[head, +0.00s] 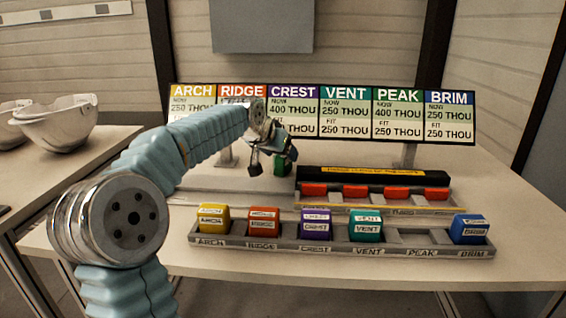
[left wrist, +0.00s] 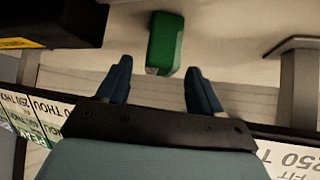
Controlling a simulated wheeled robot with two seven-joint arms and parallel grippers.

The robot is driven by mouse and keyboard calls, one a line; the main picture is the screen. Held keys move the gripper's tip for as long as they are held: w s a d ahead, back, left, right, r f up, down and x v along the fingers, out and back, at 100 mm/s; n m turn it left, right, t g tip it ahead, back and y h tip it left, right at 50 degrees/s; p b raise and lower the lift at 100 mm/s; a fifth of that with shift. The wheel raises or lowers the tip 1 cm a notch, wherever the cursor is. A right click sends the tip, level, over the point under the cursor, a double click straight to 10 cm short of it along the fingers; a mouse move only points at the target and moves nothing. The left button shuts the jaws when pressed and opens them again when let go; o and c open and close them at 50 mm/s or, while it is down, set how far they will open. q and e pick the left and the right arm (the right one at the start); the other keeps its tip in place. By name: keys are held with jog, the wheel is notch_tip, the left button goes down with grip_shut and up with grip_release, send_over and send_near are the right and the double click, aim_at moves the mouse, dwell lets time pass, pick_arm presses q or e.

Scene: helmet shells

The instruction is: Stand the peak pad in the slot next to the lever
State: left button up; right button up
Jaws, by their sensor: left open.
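My right gripper is out of view.
A grey rack (head: 340,249) in front holds yellow, orange, purple, teal and blue pads; its PEAK place is empty. White helmet shells (head: 62,125) lie on a table at the left.

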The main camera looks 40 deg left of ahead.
pick_arm(q)
jog(key=shift+w+f, duration=0.3)
jog(key=shift+w, duration=0.1)
jog(key=shift+c, duration=0.3)
jog(key=c, duration=1.1)
